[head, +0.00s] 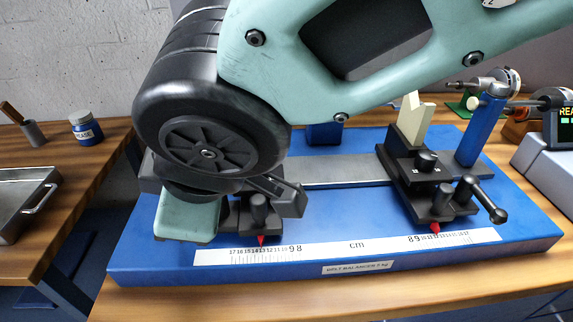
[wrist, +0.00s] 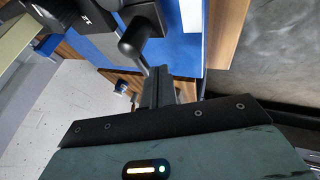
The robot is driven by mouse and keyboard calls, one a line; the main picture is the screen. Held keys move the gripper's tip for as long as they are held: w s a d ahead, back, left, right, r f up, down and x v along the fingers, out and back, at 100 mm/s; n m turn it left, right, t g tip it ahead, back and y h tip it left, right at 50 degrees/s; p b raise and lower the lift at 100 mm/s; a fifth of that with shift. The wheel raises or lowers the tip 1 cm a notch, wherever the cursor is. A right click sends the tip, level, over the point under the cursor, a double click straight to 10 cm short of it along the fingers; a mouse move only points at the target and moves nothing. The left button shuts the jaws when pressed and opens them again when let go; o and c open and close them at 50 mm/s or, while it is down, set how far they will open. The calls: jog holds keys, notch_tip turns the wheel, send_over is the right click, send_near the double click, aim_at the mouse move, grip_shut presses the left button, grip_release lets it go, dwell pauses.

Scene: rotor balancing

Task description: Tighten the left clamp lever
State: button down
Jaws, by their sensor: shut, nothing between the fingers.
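The left clamp (head: 258,212) is a black block with a round knob on the left of the blue balancer base, above a red pointer. In the head view my arm and gripper (head: 290,200) cover most of it, and its lever cannot be made out there. In the wrist view the left clamp lever (wrist: 139,62) shows as a silver rod running from a black rounded hub down to my gripper (wrist: 158,88). The lever's far end is hidden at the fingers. The fingers are shut and empty, close to the rod; I cannot tell whether they touch it.
The right clamp (head: 432,185) carries a cream V-shaped support and a lever with a black ball end. A blue post (head: 480,130) stands behind it. A printed scale (head: 350,247) runs along the base front. A metal tray (head: 25,205) and grease jar (head: 86,126) are at left.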

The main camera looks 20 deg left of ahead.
jog(key=shift+w+a+f+b, duration=0.1)
jog(key=shift+w+a+b, duration=0.05)
jog(key=shift+b, duration=0.3)
jog(key=shift+a, duration=0.15)
dwell(0.3)
